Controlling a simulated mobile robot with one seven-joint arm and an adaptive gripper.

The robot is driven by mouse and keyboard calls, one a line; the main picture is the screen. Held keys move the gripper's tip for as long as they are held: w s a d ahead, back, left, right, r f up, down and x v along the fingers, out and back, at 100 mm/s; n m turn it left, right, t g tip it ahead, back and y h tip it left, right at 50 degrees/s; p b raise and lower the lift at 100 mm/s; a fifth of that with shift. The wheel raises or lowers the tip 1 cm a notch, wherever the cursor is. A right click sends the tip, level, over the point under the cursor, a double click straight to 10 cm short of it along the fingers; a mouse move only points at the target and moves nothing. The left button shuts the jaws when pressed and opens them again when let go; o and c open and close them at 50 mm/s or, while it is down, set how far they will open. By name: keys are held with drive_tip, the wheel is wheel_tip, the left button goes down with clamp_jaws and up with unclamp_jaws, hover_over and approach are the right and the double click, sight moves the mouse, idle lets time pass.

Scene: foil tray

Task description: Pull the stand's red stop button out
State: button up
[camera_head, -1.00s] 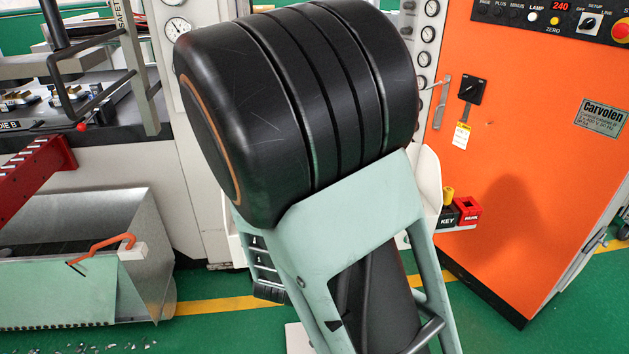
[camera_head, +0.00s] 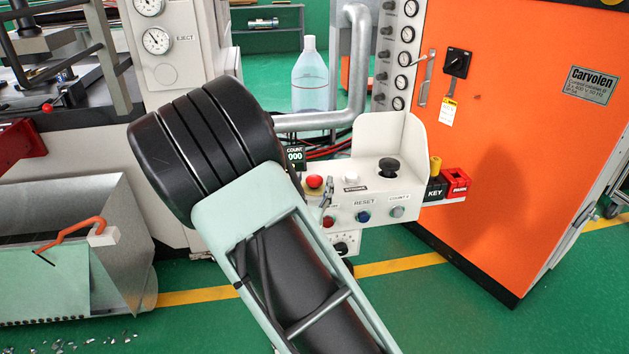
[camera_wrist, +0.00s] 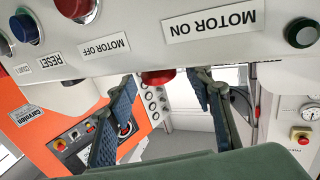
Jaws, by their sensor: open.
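The stand is a white control box (camera_head: 372,180) on the near side of the orange cabinet. Its red stop button (camera_head: 314,181) is a mushroom head on top at the left. In the wrist view, which is upside down, the red stop button (camera_wrist: 158,77) shows partly beyond the panel edge. My gripper (camera_wrist: 161,84) is open, with one blue-grey finger on each side of the button's line. I cannot tell whether either finger touches it. In the head view my arm hides most of the gripper; a grey finger-like part shows beside the button.
The panel front carries a red motor-off button (camera_wrist: 75,8), a blue reset button (camera_head: 363,216) and a green motor-on button (camera_wrist: 301,33). A black knob (camera_head: 389,167) stands on top. A red block (camera_head: 456,181) and the orange cabinet (camera_head: 510,150) are to the right.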

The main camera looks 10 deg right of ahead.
drive_tip(key=shift+x, duration=1.15)
clamp_jaws()
